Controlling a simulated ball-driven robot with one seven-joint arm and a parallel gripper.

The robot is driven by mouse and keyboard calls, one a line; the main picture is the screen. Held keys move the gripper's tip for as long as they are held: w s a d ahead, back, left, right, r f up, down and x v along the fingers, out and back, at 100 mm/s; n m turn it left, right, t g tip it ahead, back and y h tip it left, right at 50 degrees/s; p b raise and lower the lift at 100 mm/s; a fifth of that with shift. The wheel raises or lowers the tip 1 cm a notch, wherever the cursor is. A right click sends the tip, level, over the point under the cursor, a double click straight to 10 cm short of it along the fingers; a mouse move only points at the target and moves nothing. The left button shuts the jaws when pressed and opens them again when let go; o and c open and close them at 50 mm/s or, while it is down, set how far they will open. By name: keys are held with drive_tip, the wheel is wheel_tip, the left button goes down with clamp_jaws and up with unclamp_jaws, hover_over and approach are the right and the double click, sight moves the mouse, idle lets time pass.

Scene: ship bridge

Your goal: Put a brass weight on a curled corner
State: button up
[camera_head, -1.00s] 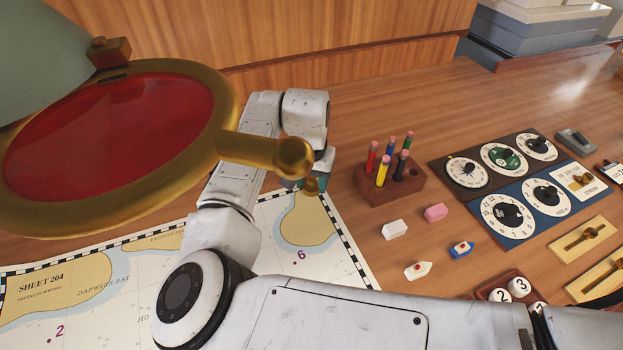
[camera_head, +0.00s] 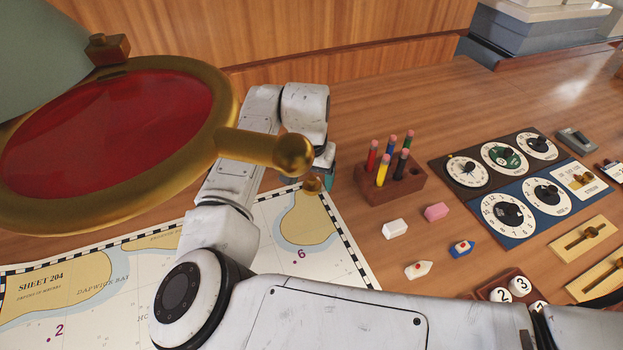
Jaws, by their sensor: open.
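The chart (camera_head: 340,262) lies on the desk. A small brass weight (camera_head: 312,186) stands at its far right corner, which lies nearly flat as far as I can see. My gripper (camera_head: 326,176) is just behind and beside the weight, with its teal fingers pointing down. It is open, and the brass lamp knob and my own arm hide part of it. I cannot tell whether a finger touches the weight.
A red-glassed brass lamp (camera_head: 228,105) hangs close in front at upper left. A wooden pencil block (camera_head: 372,188) stands right of my gripper. Erasers (camera_head: 437,212), small model boats (camera_head: 462,249) and dial panels (camera_head: 508,211) lie further right. The desk behind the pencils is clear.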

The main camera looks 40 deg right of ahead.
wheel_tip(320, 180, up, 10)
drive_tip(key=a+b, duration=0.1)
drive_tip(key=shift+s, duration=0.25)
drive_tip(key=shift+s+f, duration=0.1)
drive_tip(key=shift+f, duration=0.1)
